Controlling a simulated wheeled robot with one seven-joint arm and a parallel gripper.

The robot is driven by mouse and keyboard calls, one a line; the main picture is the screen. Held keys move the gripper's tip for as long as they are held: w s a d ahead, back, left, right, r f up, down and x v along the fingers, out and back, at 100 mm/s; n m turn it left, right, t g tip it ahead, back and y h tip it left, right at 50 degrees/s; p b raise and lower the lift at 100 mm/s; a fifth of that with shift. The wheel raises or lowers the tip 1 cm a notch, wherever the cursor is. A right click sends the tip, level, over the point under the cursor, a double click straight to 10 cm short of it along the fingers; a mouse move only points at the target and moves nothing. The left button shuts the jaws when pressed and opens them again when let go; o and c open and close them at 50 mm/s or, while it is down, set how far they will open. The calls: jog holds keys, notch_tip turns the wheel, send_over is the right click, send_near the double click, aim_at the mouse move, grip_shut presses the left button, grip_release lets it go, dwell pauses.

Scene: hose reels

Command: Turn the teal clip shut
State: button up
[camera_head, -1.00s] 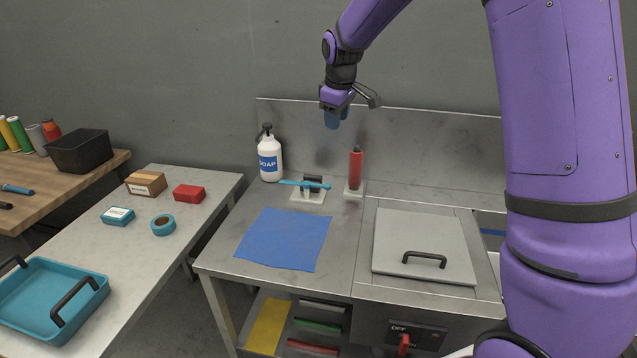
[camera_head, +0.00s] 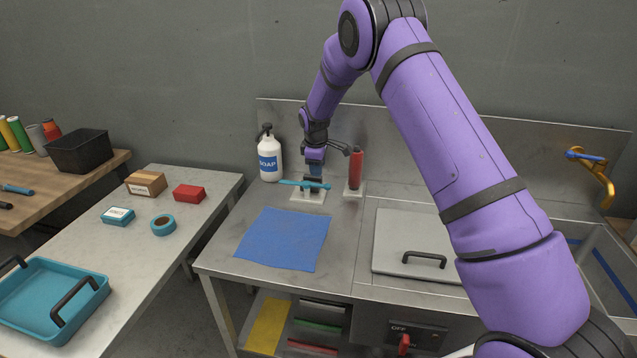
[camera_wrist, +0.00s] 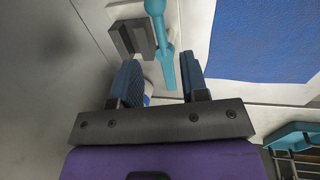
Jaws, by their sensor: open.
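The teal clip (camera_head: 302,184) is a long thin bar lying across a dark block on a white base plate (camera_head: 308,196), at the back of the steel counter. In the wrist view the teal clip (camera_wrist: 160,30) runs down from the top edge, and its tip reaches the gap between my fingers. The dark block (camera_wrist: 133,38) is beside it. My gripper (camera_head: 315,171) is just above the clip and points down. In the wrist view my gripper (camera_wrist: 160,82) is open, with one blue pad on each side of the clip's end. I cannot tell whether the pads touch it.
A red upright cylinder (camera_head: 356,168) stands close right of the clip, and a white soap bottle (camera_head: 269,160) stands left of it. A blue cloth (camera_head: 283,240) lies flat in front. A grey lid with a handle (camera_head: 423,243) is at the right. The steel backsplash (camera_head: 400,128) rises behind.

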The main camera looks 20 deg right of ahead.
aim_at(319, 185)
jog(key=f, duration=0.4)
jog(key=w+f, duration=0.1)
jog(key=f, duration=0.2)
jog(key=shift+w+d, duration=0.1)
jog(key=shift+d, duration=0.25)
grip_shut()
